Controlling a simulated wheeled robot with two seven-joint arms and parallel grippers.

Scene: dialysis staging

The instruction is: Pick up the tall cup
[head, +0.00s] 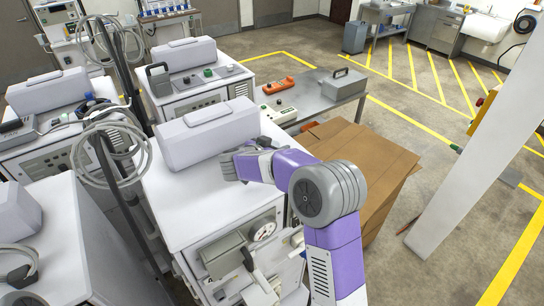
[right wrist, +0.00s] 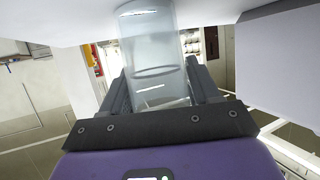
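The tall cup (right wrist: 158,60) is clear and see-through. In the right wrist view it stands between the two dark fingers of my right gripper (right wrist: 161,85), with one finger close along each side. I cannot tell whether the fingers press on it. Its far end meets the white surface at the top of that view. In the head view my right gripper (head: 238,162) is low over the white top of the front machine (head: 185,205), beside its box-shaped housing. The cup cannot be made out there. My left gripper is not in view.
The white housing (head: 208,135) stands just behind my right gripper. Other machines (head: 195,75) with hoses and poles crowd the left and back. A brown cardboard box (head: 375,160) and a metal table (head: 320,103) stand to the right.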

